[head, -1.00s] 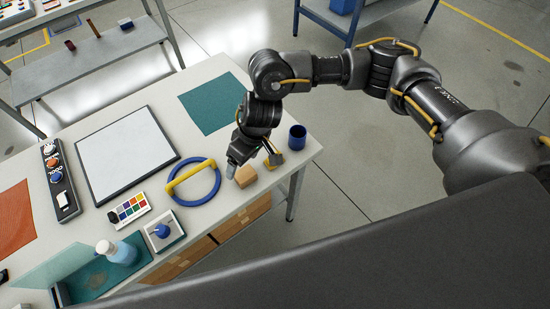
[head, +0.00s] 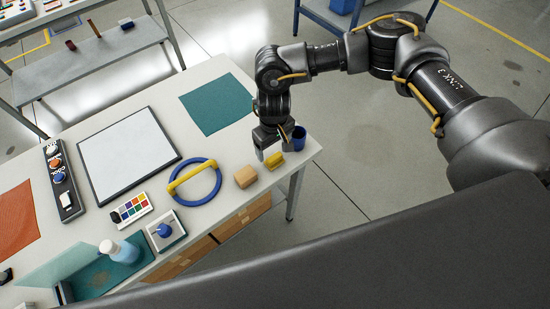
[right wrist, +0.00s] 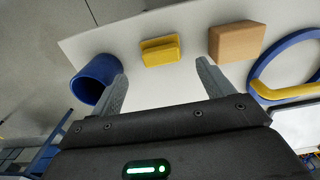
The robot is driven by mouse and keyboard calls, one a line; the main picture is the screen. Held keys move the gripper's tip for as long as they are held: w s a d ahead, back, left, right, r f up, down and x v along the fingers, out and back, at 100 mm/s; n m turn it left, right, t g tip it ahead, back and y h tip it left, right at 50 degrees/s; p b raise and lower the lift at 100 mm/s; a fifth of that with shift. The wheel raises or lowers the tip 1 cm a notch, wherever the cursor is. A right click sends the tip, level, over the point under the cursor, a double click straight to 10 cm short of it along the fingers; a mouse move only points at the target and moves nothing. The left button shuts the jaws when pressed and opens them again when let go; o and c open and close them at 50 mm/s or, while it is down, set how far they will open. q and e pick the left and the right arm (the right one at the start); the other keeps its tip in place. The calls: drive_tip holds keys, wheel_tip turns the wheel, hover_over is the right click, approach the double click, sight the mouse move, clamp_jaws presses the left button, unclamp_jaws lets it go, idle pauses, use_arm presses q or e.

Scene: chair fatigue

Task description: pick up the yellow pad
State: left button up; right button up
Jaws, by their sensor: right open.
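The yellow pad (head: 275,161) lies on the white table near its right corner, between a wooden block and a blue cup. It also shows in the right wrist view (right wrist: 161,50), beyond the fingertips and between their lines. My right gripper (head: 271,150) is open and empty, close behind the pad in the head view. In the right wrist view its two fingers (right wrist: 162,72) are spread apart, and nothing is between them. My left gripper is not in view.
The blue cup (head: 298,138) stands close by one finger, and the wooden block (head: 245,177) is by the other. A blue ring with a yellow bar (head: 215,190) lies left of the block. The table edge is near the pad.

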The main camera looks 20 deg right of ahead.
sight(273, 156)
drive_tip(key=shift+s+f+p, duration=0.1)
drive_tip(key=shift+f+p, duration=0.3)
drive_tip(key=shift+p, duration=0.05)
wheel_tip(273, 156, down, 4)
drive_tip(key=shift+a+f+p, duration=0.15)
drive_tip(key=shift+f+p, duration=0.05)
drive_tip(key=shift+p, duration=0.35)
drive_tip(key=shift+c, duration=0.4)
drive_tip(key=c, duration=1)
